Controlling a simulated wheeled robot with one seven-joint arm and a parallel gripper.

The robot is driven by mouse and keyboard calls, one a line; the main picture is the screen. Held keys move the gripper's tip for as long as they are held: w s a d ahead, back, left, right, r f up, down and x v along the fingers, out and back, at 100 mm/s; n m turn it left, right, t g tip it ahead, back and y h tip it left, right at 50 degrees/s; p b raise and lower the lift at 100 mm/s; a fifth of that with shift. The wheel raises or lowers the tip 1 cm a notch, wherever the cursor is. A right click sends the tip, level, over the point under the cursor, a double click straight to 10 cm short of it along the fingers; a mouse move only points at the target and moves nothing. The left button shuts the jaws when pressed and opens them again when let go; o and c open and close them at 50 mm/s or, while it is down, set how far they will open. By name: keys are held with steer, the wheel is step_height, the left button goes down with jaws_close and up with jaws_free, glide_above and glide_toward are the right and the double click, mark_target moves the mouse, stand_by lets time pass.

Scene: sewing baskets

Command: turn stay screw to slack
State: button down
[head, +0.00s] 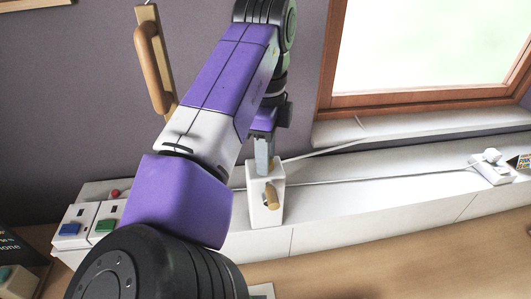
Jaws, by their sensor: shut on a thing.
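A white upright block (257,208) stands on the white ledge, with a tan, peg-like knob (271,196) on its front face. My gripper (264,170) reaches down from above to the top of this block. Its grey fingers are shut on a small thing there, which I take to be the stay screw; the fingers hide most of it. I cannot tell how far the screw is turned. A thin pale line runs right from near the block to a white fitting (491,167). Another pale line slants up toward the window sill.
White boxes with a blue button (69,229) and a green button (106,225) stand at left, near a red knob (115,193). A wooden handle (153,66) is on the wall. A wood-framed window (420,102) is at upper right. The wooden surface (400,255) at lower right is clear.

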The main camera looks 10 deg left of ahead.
steer(key=n+p, duration=0.4)
steer(key=p, duration=0.1)
steer(key=shift+r, duration=0.25)
steer(key=n+p, duration=0.4)
steer(key=shift+s, duration=0.1)
steer(key=n, duration=0.1)
steer(key=n+p, duration=0.1)
steer(key=n, duration=0.1)
steer(key=shift+f+n, duration=0.25)
steer(key=shift+n, duration=0.05)
steer(key=n, duration=1.4)
steer(key=shift+n, duration=0.3)
steer(key=n, duration=0.4)
steer(key=shift+d, duration=0.1)
steer(key=shift+n, duration=2.7)
